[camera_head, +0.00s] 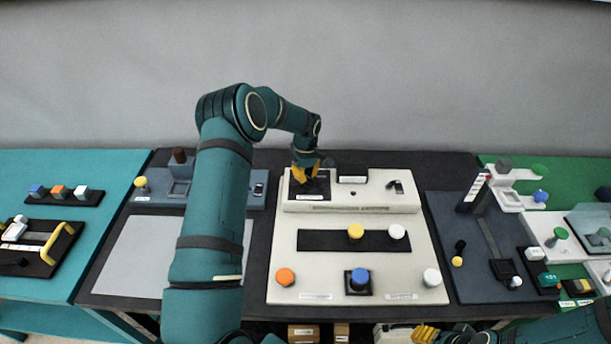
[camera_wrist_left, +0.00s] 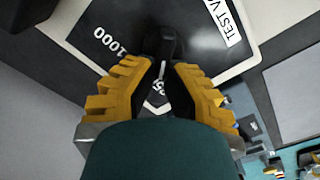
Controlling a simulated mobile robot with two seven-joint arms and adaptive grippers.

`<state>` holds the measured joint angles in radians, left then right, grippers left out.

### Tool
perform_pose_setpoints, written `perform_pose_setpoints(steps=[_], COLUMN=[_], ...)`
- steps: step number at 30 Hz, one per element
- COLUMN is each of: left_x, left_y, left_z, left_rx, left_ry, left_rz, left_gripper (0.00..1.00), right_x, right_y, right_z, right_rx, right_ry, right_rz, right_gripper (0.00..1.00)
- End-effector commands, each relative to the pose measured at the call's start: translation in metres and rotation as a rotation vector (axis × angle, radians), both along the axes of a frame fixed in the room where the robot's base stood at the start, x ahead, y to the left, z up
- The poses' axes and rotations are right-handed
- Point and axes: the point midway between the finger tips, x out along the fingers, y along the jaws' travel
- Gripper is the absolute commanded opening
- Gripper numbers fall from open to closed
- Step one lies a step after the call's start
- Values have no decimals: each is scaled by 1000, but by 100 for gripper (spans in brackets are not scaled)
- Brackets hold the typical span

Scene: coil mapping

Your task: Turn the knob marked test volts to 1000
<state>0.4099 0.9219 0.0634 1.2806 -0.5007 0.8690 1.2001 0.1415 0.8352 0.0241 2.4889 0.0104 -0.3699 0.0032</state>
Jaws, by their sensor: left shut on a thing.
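The test volts knob (camera_wrist_left: 166,44) is black and sits on a black dial plate (camera_wrist_left: 100,22) with white lettering. In the left wrist view the plate shows "1000" to the left of the knob, a partly cut "TEST V" label (camera_wrist_left: 224,18) to the right, and a partly hidden number below. My left gripper (camera_wrist_left: 165,72) is shut on the knob, with a yellow finger on each side. In the head view my left gripper (camera_head: 306,174) is over the dial at the back left of the cream panel, hiding most of the knob. My right gripper (camera_head: 424,334) shows only partly at the bottom edge.
The cream panel (camera_head: 285,240) also carries a black switch (camera_head: 395,187), yellow, white and orange knobs, and a blue button (camera_head: 360,277). A grey unit with a slider (camera_head: 487,235) stands right of it. A bare grey plate (camera_head: 130,255) lies to the left.

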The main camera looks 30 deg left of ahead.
Motion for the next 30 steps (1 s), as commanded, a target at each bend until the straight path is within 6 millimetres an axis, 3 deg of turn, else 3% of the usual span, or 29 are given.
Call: perform_pose_setpoints(steps=[15,30], left_x=[7,11], left_y=[-5,-13], left_z=[-4,-4], left_rx=[-1,-4], left_ry=[3,6], left_rz=[-434,-909], left_gripper=[0,0], right_x=[0,-1], right_y=[1,2], right_z=[-29,-43], right_rx=[-6,-6], right_ry=[1,5], right_rz=[-1,3], right_gripper=[47,47])
